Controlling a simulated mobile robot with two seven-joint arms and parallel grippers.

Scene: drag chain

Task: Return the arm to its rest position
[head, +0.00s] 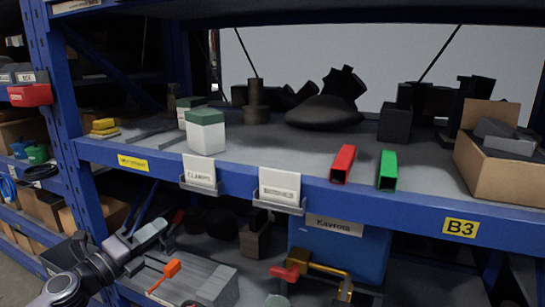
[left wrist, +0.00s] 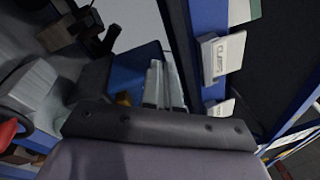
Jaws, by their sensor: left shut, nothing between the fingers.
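My left arm comes in at the lower left of the head view. Its gripper (head: 158,228) is in front of the shelf rack, below the front edge of the upper shelf (head: 110,151). In the left wrist view its two pale fingers (left wrist: 161,84) are together, with nothing between them. They point toward the rack, near a blue bin (left wrist: 151,55) and the shelf's label holders. I cannot tell whether they touch anything. My right gripper is not in view.
The upper shelf holds a white box with a green lid (head: 206,132), red (head: 343,163) and green (head: 387,170) tubes and a cardboard box (head: 492,166). Label holders (head: 281,189) jut from its front edge. Below are a blue bin (head: 368,255) and an orange-handled item (head: 171,268).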

